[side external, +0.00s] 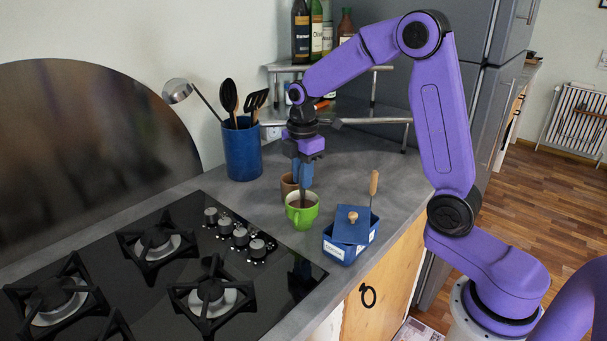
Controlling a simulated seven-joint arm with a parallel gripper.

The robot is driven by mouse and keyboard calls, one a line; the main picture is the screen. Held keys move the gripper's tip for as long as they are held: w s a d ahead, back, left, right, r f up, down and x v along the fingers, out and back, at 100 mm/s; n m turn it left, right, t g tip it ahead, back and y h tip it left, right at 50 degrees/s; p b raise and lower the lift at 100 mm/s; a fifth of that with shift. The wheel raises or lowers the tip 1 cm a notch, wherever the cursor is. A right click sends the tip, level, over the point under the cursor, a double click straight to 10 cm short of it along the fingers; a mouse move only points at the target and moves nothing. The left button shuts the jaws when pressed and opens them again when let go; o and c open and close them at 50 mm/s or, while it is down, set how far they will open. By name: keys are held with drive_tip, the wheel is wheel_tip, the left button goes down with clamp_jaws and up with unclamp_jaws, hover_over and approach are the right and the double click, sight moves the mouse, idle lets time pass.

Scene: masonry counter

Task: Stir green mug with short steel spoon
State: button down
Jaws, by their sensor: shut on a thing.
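The green mug (294,214) stands upright on the grey counter, right of the stove knobs, with brown contents showing inside. My gripper (302,186) points straight down above the mug, its blue fingers shut on the short steel spoon (302,199). Only a small, dark part of the spoon shows below the fingers, reaching down into the mug's opening. The spoon's lower end is hidden inside the mug, and its grip is mostly covered by the fingers.
A brown cup (287,187) stands close behind the mug. A blue box (346,249) with a tilted lid and a wooden-handled utensil (374,184) is to the right. A blue utensil holder (242,150), a gas stove (150,285) and a corner shelf (375,115) surround the counter.

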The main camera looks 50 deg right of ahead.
drive_tip(key=shift+r, duration=4.65)
wheel_tip(320, 180, up, 4)
